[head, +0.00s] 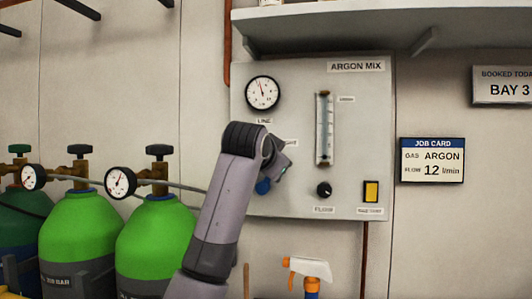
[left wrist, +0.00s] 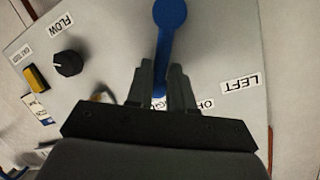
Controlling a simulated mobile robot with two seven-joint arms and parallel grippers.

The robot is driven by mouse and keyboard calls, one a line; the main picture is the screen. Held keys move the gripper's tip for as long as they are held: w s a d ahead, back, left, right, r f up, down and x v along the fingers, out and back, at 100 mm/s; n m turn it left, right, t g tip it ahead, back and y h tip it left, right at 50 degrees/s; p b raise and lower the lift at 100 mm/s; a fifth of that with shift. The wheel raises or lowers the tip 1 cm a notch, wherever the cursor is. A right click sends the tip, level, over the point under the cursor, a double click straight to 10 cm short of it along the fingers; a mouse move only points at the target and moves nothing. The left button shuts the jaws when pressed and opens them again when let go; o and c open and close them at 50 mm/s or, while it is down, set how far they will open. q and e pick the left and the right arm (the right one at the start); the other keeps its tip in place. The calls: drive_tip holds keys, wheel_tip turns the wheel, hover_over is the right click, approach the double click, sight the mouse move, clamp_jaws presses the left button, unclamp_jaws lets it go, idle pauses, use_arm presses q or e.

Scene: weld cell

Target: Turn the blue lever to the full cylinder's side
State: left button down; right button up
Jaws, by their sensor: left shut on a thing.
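The blue lever (left wrist: 170,22) is on the grey gas panel (left wrist: 110,25). In the left wrist view its round end shows beyond my fingers and its narrow bar runs down between them. My left gripper (left wrist: 162,78) is shut on that bar. In the head view my left gripper (head: 277,160) is at the panel, and only a blue round part of the lever shows below it. The arm hides the rest. A LEFT label (left wrist: 241,84) is readable; another label is partly covered by the fingers. Two bright green cylinders (head: 75,230) (head: 150,235) carry gauges (head: 34,177) (head: 120,182), too small to read surely. My right gripper is not in view.
The panel also has a line gauge (head: 262,92), a flow tube (head: 324,128), a black flow knob (head: 324,190) and a yellow switch (head: 371,191). A shelf (head: 350,22) overhangs it. A spray bottle (head: 308,268) stands below. A dark green cylinder (head: 18,225) is far left.

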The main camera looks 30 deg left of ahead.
use_arm(q)
drive_tip(key=shift+w+d+f+m+y+p, duration=0.1)
drive_tip(key=shift+d+m+y+p, duration=0.1)
drive_tip(key=shift+d+m+p, duration=0.25)
drive_tip(key=shift+w+d+f+m+y+p, duration=0.1)
drive_tip(key=shift+d+m+y+p, duration=0.15)
drive_tip(key=shift+m+p, duration=0.25)
drive_tip(key=shift+f, duration=0.1)
drive_tip(key=c, duration=1.1)
unclamp_jaws()
drive_tip(key=shift+d, duration=0.15)
drive_tip(key=shift+g, duration=0.3)
drive_tip(key=shift+f, duration=0.1)
